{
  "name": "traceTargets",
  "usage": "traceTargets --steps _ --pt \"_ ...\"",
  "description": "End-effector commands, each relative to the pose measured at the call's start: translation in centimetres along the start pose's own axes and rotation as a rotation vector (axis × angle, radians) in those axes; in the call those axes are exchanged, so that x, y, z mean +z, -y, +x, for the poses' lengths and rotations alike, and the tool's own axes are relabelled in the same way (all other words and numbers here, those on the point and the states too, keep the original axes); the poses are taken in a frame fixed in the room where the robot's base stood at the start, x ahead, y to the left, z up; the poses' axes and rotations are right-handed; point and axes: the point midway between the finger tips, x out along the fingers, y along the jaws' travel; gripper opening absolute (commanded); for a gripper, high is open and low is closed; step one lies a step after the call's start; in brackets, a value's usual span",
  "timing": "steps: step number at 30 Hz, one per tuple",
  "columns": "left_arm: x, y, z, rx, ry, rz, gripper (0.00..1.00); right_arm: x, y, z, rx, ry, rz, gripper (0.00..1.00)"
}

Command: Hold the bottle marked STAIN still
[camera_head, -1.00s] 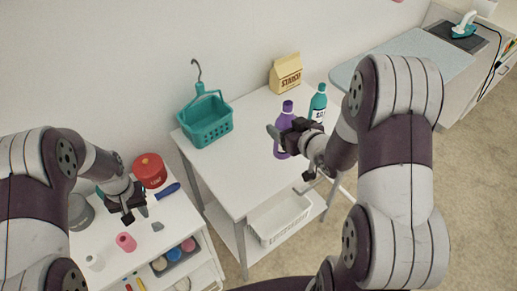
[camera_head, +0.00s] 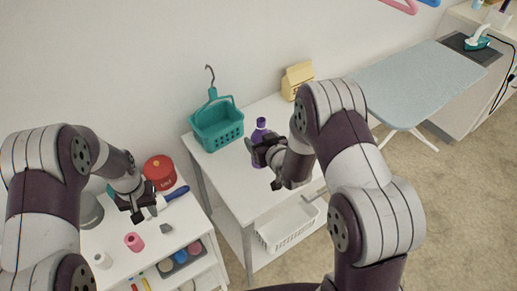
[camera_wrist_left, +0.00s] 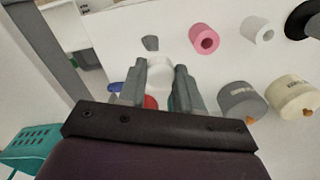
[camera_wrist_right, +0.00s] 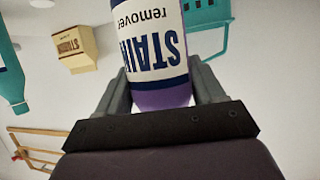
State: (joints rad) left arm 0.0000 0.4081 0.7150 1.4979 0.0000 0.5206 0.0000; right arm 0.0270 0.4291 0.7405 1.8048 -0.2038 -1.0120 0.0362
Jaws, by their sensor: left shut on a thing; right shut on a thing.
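The purple bottle marked STAIN remover (camera_head: 259,160) stands out above the white table in the head view, near the teal basket. Its white label with dark blue letters fills the right wrist view (camera_wrist_right: 152,42). My right gripper (camera_wrist_right: 158,100) is shut around the bottle, one finger on each side. I cannot tell whether the bottle's base touches the table. My left gripper (camera_head: 140,210) is above the left white cart, shut on a small white object (camera_wrist_left: 159,74) seen between its fingers; what it is, I cannot tell.
The teal basket (camera_head: 217,130) and the yellow starch bag (camera_head: 297,78) are on the white table (camera_head: 262,203). A teal bottle (camera_wrist_right: 12,75) shows in the right wrist view. The cart holds a red tin (camera_head: 160,172), a pink roll (camera_head: 134,242) and a white roll (camera_head: 102,260).

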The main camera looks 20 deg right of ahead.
Motion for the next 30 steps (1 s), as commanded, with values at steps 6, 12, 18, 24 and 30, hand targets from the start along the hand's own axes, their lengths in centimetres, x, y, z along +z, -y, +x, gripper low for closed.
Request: traceTargets --steps 6,12,18,24,30 --pt "0.0 0.0 -0.1 0.000 0.000 0.000 0.06 0.2 0.6 0.9 0.001 -0.002 0.000 0.13" --pt "0.0 0.0 -0.1 0.000 0.000 0.000 0.06 0.3 0.6 0.9 0.000 -0.001 0.000 0.13" --pt "0.0 0.0 -0.5 0.000 0.000 0.000 0.06 3.0 0.5 2.0 0.000 0.003 0.000 0.13" --pt "0.0 0.0 -0.5 0.000 0.000 0.000 0.06 3.9 0.5 2.4 0.000 -0.002 -0.001 0.13" --pt "0.0 0.0 -0.4 0.000 0.000 0.000 0.06 4.0 0.5 2.4 0.000 -0.001 -0.001 0.13"
